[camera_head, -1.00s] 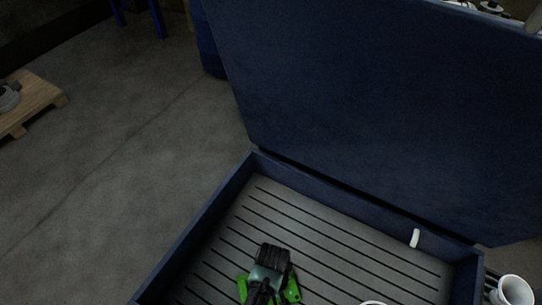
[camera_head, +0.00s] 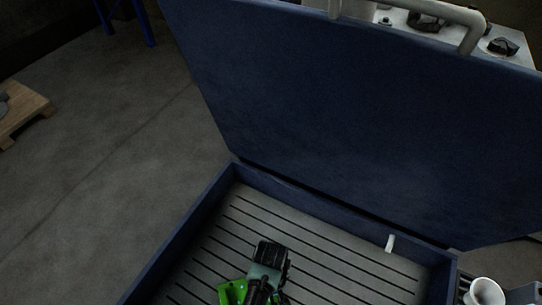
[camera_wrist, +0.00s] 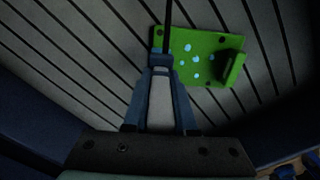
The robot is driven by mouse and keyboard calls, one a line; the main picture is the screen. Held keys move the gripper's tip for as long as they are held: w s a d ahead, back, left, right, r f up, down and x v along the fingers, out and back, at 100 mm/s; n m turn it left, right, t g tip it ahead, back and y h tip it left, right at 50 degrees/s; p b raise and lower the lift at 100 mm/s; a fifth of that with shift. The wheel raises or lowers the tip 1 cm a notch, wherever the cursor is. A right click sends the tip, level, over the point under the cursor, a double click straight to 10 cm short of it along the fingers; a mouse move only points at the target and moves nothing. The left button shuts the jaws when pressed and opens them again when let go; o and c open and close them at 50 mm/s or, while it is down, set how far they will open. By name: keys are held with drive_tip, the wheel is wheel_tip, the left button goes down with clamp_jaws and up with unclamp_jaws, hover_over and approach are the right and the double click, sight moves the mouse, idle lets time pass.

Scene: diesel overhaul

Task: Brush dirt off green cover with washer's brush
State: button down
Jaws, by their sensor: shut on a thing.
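The green cover (camera_wrist: 209,57) lies on the slatted floor of the blue washer basin (camera_head: 180,237). In the wrist view it has several light-blue spots on its face and a raised block at its right. In the head view the green cover (camera_head: 231,292) is partly hidden by my arm at the lower edge. My gripper (camera_wrist: 160,62) has blue fingers closed on a thin dark stick (camera_wrist: 168,22), seemingly the brush's handle or hose. It is at the cover's left edge in the wrist view. The brush's bristles cannot be made out, nor can contact with the cover.
The washer's raised blue lid (camera_head: 330,120) stands behind the basin, with a grey handle (camera_head: 468,30) on top. A small white piece (camera_head: 390,243) is at the basin's back wall. A white cup-like part (camera_head: 484,292) is at lower right. Slats around the cover look clear.

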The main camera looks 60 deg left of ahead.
drive_tip(key=shift+r+p, duration=1.75)
drive_tip(key=shift+r, duration=0.6)
